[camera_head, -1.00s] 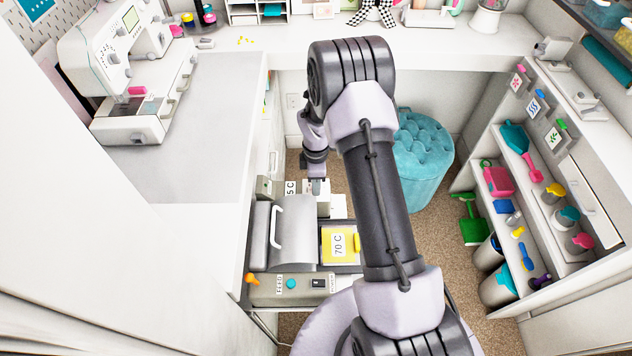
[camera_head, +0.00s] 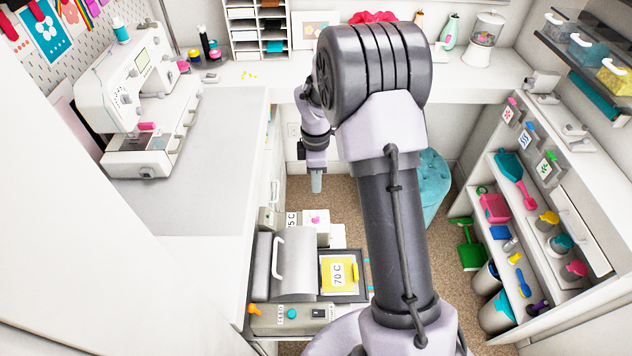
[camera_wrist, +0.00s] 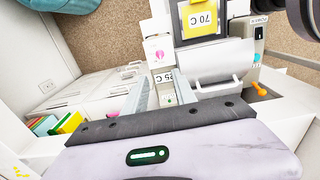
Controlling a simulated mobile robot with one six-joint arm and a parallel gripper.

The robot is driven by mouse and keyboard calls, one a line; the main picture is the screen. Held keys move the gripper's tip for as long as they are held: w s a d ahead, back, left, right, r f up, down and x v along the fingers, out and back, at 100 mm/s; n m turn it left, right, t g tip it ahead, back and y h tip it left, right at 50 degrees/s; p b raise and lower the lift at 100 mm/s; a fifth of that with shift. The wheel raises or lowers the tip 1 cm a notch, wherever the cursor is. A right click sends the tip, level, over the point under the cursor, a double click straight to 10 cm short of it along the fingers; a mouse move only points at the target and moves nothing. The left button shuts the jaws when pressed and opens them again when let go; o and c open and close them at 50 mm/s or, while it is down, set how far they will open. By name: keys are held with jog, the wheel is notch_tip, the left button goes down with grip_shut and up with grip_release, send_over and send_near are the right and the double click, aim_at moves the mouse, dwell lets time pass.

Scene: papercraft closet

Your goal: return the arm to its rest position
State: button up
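My arm (camera_head: 393,225) is raised and bent in the middle of the head view, with its forearm folded behind the large upper joint. My gripper (camera_head: 316,183) points down over the floor gap, above and apart from the machine with the yellow 70 C panel (camera_head: 339,273). In the wrist view my gripper (camera_wrist: 163,90) shows two grey fingers with a clear gap between them. The gap holds nothing; a white box with a 75 C label (camera_wrist: 163,77) shows beyond it.
A sewing machine (camera_head: 140,85) stands on the left counter (camera_head: 215,150). A shelf unit with scoops and jars (camera_head: 530,215) stands at right. The carpet (camera_head: 345,205) between is partly clear.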

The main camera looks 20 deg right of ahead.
jog(key=s+a+r+m+t+b, duration=0.2)
jog(key=s+a+r+m+b, duration=0.35)
jog(key=r, duration=0.65)
jog(key=s+a+r+m+t+y+b, duration=0.1)
jog(key=s+a+m, duration=0.3)
jog(key=s, duration=0.6)
jog(key=s+a+r+m+t+y+b, duration=0.1)
jog(key=s+a+m, duration=0.3)
jog(key=s+m, duration=0.4)
jog(key=s+t+b, duration=0.1)
jog(key=s, duration=0.1)
jog(key=shift+s+r+t, duration=0.3)
jog(key=shift+r+t, duration=0.05)
jog(key=shift+t, duration=0.05)
jog(key=shift+a+m, duration=0.1)
jog(key=shift+m, duration=0.15)
